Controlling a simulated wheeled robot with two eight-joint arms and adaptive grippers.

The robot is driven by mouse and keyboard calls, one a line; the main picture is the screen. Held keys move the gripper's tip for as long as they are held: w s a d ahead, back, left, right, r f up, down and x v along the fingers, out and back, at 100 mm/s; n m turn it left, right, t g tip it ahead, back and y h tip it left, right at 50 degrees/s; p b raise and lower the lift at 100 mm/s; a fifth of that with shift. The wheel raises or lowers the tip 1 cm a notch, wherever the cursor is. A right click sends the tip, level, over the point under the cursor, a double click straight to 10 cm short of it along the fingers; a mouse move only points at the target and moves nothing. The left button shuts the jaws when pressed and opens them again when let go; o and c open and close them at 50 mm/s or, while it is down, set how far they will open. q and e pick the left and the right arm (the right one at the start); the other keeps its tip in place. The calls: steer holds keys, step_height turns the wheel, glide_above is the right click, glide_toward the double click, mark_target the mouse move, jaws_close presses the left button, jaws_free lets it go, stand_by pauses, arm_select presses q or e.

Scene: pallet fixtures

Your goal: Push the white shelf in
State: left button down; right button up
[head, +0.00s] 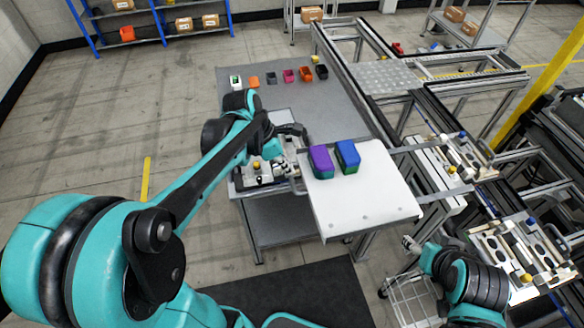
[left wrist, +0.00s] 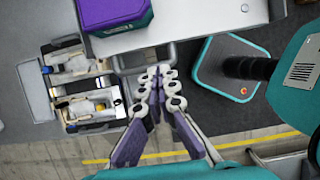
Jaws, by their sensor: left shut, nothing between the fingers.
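The white shelf (head: 375,205) sticks out toward me from the metal frame, with a purple bin (head: 321,162) and a blue-and-green bin (head: 347,157) standing at its far end. In the left wrist view the white shelf (left wrist: 205,22) crosses the top, with the purple bin (left wrist: 113,14) on it. My left gripper (head: 301,131) is shut and empty beside the shelf's far left corner. In the left wrist view its fingertips (left wrist: 157,72) are close to the shelf's edge; contact cannot be told. My right gripper (head: 408,243) is low, right of the shelf's near corner; its jaws are unclear.
A small table (head: 290,212) with a fixture stands left of the shelf. Several small bins (head: 289,75) sit on the grey mat behind. Pallet fixtures (head: 518,249) stand at the right on metal frames. A wire basket (head: 415,298) is below my right arm. The floor at left is clear.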

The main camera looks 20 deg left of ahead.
mark_target(373, 169)
arm_select(q)
steer(key=b+x, duration=0.1)
steer(key=x, duration=0.8)
steer(key=shift+r, duration=0.1)
steer(key=w+d, duration=0.4)
steer(key=d, duration=0.2)
steer(key=w+d+b, duration=0.1)
steer(key=w+d, duration=0.3)
steer(key=d, duration=0.2)
steer(key=w+d+b, duration=0.1)
steer(key=w+d, duration=0.4)
steer(key=d, duration=0.2)
steer(key=shift+w+d, duration=0.15)
steer(key=shift+d, duration=0.2)
steer(key=shift+r, duration=0.1)
steer(key=shift+r, duration=0.1)
